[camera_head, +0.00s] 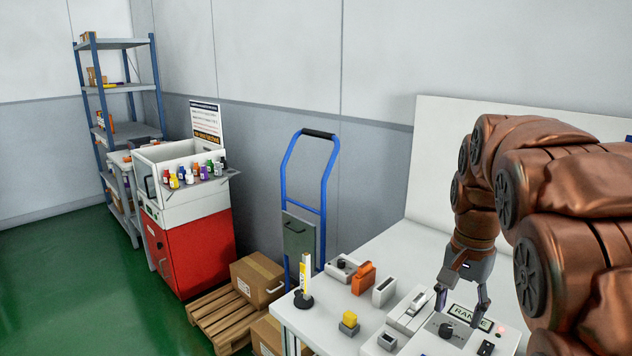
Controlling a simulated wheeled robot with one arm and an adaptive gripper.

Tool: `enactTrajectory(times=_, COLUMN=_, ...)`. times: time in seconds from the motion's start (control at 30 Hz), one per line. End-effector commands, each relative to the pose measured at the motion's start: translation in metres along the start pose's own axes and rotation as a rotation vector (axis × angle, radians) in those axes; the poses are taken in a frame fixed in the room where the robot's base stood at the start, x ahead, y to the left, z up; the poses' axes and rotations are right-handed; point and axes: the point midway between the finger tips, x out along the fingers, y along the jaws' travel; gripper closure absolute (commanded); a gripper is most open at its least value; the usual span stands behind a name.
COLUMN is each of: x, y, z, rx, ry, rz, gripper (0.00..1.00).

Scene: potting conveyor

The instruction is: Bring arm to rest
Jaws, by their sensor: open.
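My gripper (462,304) hangs from my copper-coloured arm at the right of the view and points down. Its two grey fingers are apart, with nothing seen between them. It is over a white control panel (410,349) on the white table. A black knob (446,330) and a label reading "RANGE" (470,317) are close to the fingertips. I cannot tell whether the fingers touch the panel.
On the white table (372,252) stand an orange block (363,279), a yellow button (349,319) and a yellow-white post (305,280). A blue hand truck (326,190), a box (257,280) on a pallet (217,318), a red cabinet (196,252) and shelves (118,88) stand left. Green floor is clear.

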Motion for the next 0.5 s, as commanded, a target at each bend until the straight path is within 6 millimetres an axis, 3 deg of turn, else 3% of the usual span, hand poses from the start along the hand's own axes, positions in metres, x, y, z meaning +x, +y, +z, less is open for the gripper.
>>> enactTrajectory(times=0.5, x=0.024, y=0.056, z=0.128, rx=-0.346, ry=-0.057, rz=0.023, gripper=0.45)
